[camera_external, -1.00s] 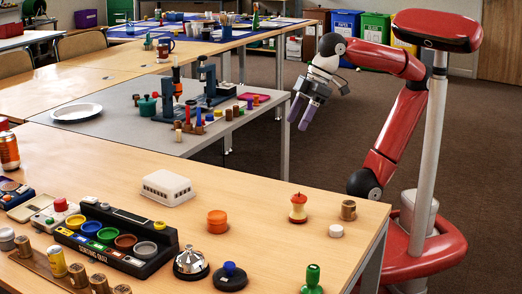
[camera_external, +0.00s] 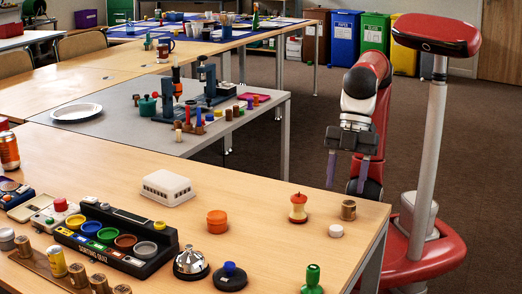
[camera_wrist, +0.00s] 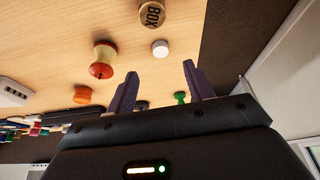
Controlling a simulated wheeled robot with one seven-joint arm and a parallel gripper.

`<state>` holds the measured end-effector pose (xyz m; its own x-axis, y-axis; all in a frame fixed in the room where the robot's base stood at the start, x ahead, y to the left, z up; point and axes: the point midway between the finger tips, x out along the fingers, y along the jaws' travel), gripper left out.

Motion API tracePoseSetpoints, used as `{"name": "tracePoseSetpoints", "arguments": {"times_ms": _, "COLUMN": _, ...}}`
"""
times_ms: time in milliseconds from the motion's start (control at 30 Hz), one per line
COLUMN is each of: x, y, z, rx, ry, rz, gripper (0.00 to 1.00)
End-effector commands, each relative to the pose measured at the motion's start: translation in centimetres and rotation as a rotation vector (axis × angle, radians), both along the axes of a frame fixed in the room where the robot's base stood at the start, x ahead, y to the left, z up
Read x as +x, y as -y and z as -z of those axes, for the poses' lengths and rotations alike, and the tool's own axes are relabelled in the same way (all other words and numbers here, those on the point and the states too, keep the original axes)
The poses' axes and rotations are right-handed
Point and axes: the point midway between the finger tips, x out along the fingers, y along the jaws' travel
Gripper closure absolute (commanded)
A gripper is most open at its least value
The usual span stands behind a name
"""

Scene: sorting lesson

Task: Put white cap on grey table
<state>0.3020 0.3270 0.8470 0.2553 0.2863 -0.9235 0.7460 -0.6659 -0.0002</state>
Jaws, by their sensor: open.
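The white cap (camera_external: 336,230) is a small round disc lying on the near wooden table, near its right edge. It also shows in the wrist view (camera_wrist: 160,48), beyond my fingertips and between them in the picture. The grey table (camera_external: 120,135) stands behind the wooden one, with a white plate and several other objects on it. My gripper (camera_external: 347,172) is open and empty, its fingers pointing down. In the external view it appears above and behind the cap, apart from it. Both fingers (camera_wrist: 157,82) show spread in the wrist view.
An apple core (camera_external: 298,208) and a brown cylinder (camera_external: 348,210) stand close to the cap. A green pawn-like piece (camera_external: 313,280), an orange jar (camera_external: 217,222) and a white box (camera_external: 167,187) are on the same table. The grey table's front left part is clear.

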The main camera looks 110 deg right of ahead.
Motion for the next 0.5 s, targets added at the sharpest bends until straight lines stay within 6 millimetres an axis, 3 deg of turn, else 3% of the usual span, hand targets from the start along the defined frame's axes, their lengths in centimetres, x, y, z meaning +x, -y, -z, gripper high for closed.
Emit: {"name": "tracePoseSetpoints", "arguments": {"times_ms": 500, "x": 1.5, "y": -1.7, "z": 5.4, "rx": -0.004, "ry": -0.003, "rz": 0.0, "gripper": 0.48}}
